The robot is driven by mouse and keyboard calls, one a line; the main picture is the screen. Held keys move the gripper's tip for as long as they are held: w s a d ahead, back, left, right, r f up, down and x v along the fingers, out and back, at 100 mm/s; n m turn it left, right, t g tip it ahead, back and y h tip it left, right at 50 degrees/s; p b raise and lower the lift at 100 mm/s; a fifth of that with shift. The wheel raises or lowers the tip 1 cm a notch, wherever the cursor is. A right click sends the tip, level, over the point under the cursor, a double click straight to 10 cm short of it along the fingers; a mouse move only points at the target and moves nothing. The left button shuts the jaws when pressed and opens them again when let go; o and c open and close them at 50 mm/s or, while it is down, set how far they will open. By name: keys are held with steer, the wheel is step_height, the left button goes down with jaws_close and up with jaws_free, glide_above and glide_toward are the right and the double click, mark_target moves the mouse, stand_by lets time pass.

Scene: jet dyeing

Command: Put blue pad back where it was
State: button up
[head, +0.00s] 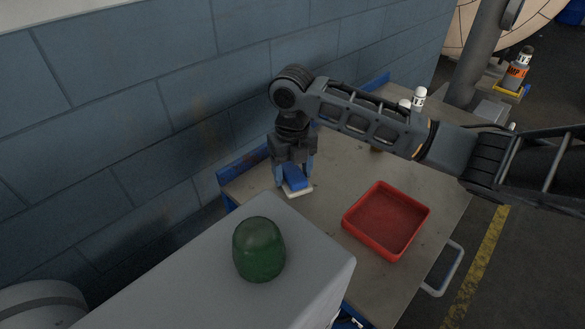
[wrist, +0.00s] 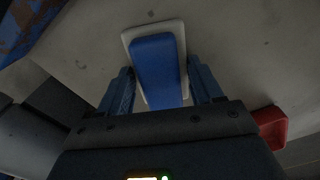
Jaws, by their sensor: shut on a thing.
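The blue pad (head: 295,179) is a small blue block on the table's left part, close to the wall. A pale, flat, tray-like base (head: 299,191) shows under it. In the wrist view the blue pad (wrist: 157,68) lies within the outline of the pale base (wrist: 131,42). My gripper (head: 294,181) points down and is shut on the blue pad, with one finger on each side. The wrist view shows both fingers (wrist: 158,90) beside the pad. I cannot tell whether the pad rests fully on the base.
An empty red tray (head: 386,220) lies on the table (head: 330,200) to the right. A grey cabinet with a green dome (head: 259,249) stands in front. White-capped bottles (head: 418,98) stand at the back behind my arm. The blue-grey wall (head: 150,90) borders the left side.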

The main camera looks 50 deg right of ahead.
mark_target(292, 170)
steer(key=o, duration=0.9)
steer(key=shift+o, duration=0.2)
step_height(292, 170, up, 12)
steer(key=b, duration=0.1)
